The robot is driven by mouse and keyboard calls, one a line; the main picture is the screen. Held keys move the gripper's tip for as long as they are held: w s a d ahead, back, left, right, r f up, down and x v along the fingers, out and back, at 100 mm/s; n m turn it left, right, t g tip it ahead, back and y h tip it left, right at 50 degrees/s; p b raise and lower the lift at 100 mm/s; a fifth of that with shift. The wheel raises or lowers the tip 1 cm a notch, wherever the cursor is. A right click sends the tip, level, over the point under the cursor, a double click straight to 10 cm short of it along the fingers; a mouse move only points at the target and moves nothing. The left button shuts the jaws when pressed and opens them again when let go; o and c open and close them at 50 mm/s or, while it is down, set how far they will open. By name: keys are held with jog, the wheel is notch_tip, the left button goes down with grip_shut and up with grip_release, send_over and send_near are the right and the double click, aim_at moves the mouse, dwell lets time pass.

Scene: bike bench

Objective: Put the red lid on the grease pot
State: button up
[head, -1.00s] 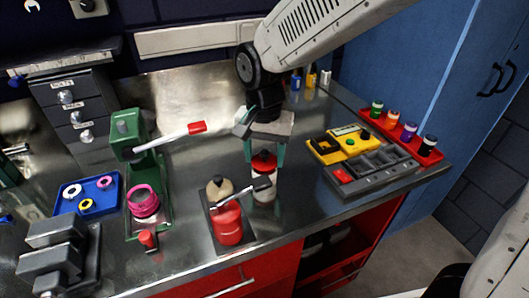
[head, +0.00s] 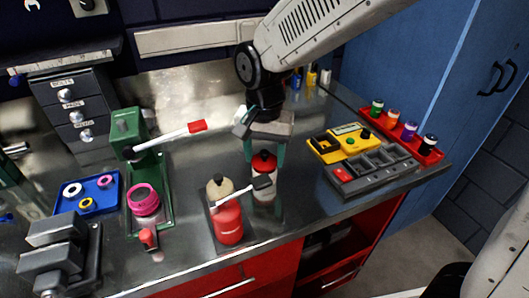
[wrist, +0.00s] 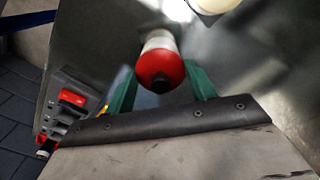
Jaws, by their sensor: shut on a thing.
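The red lid (head: 264,161) has a black knob and is between the two teal fingers of my gripper (head: 265,158), which is shut on it. The lid appears to be on or just above the pot's rim; I cannot tell which. In the wrist view the lid (wrist: 160,70) hides most of the pot (wrist: 160,41), whose pale side shows beyond it.
A green press (head: 126,130) with a red-tipped lever is farther left.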

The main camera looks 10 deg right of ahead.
aim_at(264, 151)
jog(key=shift+f, duration=0.4)
jog(key=o, duration=0.7)
jog(key=shift+r, duration=5.5)
